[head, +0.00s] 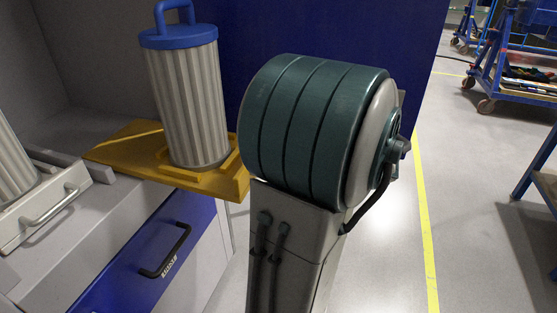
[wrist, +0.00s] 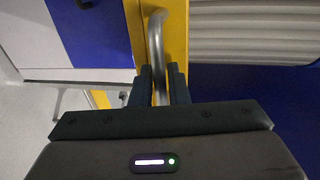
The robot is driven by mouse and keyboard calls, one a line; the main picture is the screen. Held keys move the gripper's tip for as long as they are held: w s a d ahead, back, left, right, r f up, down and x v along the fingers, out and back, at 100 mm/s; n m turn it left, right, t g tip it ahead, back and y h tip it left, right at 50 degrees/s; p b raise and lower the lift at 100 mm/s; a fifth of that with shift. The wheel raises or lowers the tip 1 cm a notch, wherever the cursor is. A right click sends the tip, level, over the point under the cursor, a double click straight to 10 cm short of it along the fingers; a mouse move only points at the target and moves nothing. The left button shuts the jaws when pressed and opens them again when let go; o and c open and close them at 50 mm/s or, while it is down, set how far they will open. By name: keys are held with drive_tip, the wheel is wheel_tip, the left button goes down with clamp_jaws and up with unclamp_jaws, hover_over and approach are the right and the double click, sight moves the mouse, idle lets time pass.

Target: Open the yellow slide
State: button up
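The yellow slide (head: 120,152) is a flat tray at shelf height in the head view, reaching out past the cabinet front. A ribbed grey cylinder (head: 188,100) with a blue lid and handle stands upright on it. In the wrist view the yellow front (wrist: 133,25) carries a bent metal bar handle (wrist: 157,45). My gripper (wrist: 160,85) has its two dark fingers close on either side of this bar, with no clear gap. In the head view my arm hides the gripper and the handle.
A white slide (head: 45,215) with a metal handle and another ribbed cylinder (head: 12,165) is at the left. Below the yellow slide is a blue drawer front (head: 130,265) with a black handle. A blue cart (head: 510,60) stands far right; the floor between is clear.

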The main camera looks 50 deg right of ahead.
drive_tip(key=shift+o, duration=0.4)
drive_tip(key=p+v, duration=0.2)
drive_tip(key=v, duration=1.1)
drive_tip(key=shift+s, duration=0.35)
drive_tip(key=shift+w+d+r+p, duration=0.1)
drive_tip(key=shift+r+p, duration=0.1)
drive_tip(key=shift+p, duration=0.1)
drive_tip(key=w+a+r+n+g+y+p, duration=0.1)
drive_tip(key=w+a+r+n+g+p, duration=0.1)
drive_tip(key=w+a+g+p, duration=0.3)
drive_tip(key=w+a+r+n+g+p, duration=0.1)
drive_tip(key=w+a+r+g+p, duration=0.2)
drive_tip(key=a, duration=0.4)
drive_tip(key=w+a+r+n+g+y+p, duration=0.1)
drive_tip(key=w+a+r+n+g+p, duration=0.15)
drive_tip(key=a+p, duration=0.3)
drive_tip(key=a+r+n+g+h+p, duration=0.1)
drive_tip(key=a+r+n+h+p, duration=0.6)
drive_tip(key=a+r+p, duration=0.4)
drive_tip(key=a+h+p, duration=0.1)
drive_tip(key=a+p, duration=0.2)
drive_tip(key=shift+w+h, duration=0.3)
drive_tip(key=shift+w, duration=0.05)
drive_tip(key=shift+r, duration=0.1)
